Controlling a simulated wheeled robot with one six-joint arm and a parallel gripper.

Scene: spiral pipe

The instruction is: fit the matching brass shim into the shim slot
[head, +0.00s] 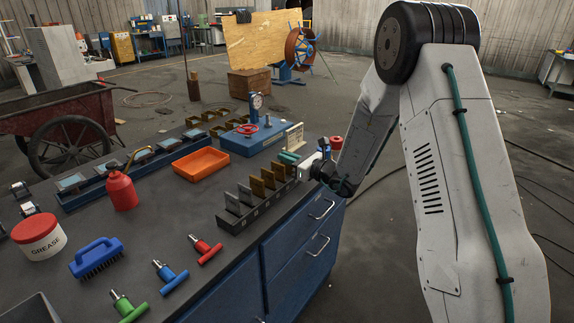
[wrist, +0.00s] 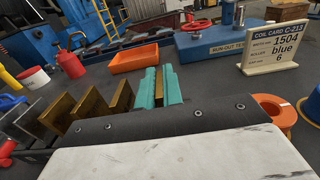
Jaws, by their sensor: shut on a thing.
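My gripper (wrist: 159,88) has teal fingers shut on a thin brass shim (wrist: 159,82); only a narrow strip of it shows between them. In the head view my gripper (head: 289,157) is at the far right end of a dark shim rack (head: 236,222). Several upright plates stand in the rack: grey ones (head: 232,204) at the near end and brass ones (head: 257,187) beyond. In the wrist view, brass plates (wrist: 90,104) stand left of my fingers. I cannot tell whether the held shim is still in the rack. I cannot make out the shim slot.
A blue run-out tester (head: 250,139) with a gauge and red handwheel stands behind the rack. A coil card (wrist: 272,48) reads C-213, 1504, blue, 6. An orange tray (head: 200,164) lies left of it. An orange spool (wrist: 273,108) is close at right.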

